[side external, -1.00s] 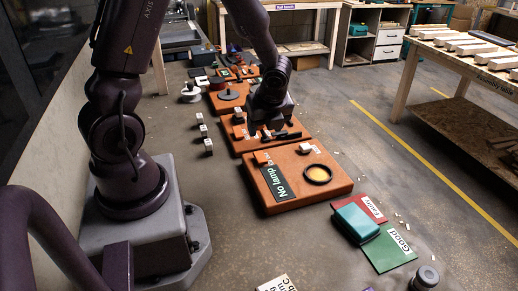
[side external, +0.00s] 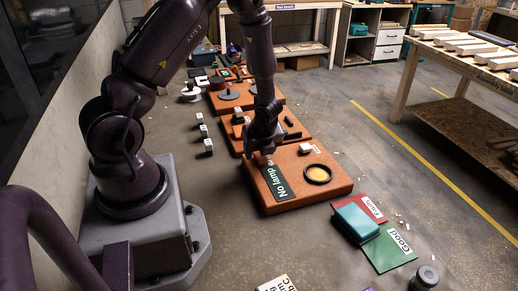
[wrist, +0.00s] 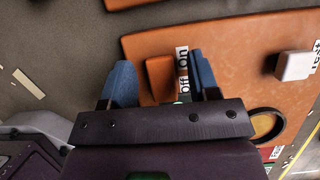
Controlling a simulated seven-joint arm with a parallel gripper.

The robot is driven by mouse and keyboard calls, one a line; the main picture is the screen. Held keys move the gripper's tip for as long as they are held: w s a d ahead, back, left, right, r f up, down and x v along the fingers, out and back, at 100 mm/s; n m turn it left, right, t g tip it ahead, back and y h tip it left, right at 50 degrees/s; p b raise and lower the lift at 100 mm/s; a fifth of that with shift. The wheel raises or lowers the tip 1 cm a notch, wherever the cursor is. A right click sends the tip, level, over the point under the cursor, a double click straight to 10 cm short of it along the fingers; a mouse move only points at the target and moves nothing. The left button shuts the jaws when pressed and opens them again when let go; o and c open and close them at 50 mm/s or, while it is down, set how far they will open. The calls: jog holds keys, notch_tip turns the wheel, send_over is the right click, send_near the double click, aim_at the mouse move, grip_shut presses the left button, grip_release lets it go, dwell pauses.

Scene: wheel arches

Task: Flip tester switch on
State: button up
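The tester is an orange board with a black "No lamp" label (side external: 280,183) and a round, black-rimmed yellow lamp (side external: 318,174). The tester board's bare surface also shows in the wrist view (wrist: 240,60). The orange switch block (wrist: 160,78) sits beside a white strip reading "Off" and "On" (wrist: 183,68). My gripper (wrist: 162,76) is open, with one blue finger on each side of the switch and strip. I cannot tell if a finger touches it. In the side view my gripper (side external: 260,152) is low over the board's far left corner and hides the switch.
A white block (side external: 306,149) stands on the tester board, right of my gripper. More orange boards (side external: 232,101) lie behind. Small white-topped blocks (side external: 208,146) stand on the floor at left.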

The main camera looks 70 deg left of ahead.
aim_at(261, 158)
jog(key=c, duration=0.9)
jog(key=shift+a+h, duration=0.2)
jog(key=shift+h, duration=0.4)
jog(key=shift+a+f+h, duration=0.1)
jog(key=shift+f+h, duration=0.05)
jog(key=shift+h, duration=0.55)
jog(key=o, duration=0.9)
jog(key=shift+o, duration=0.2)
notch_tip(261, 158, up, 13)
jog(key=d, duration=0.2)
jog(key=shift+d, duration=0.2)
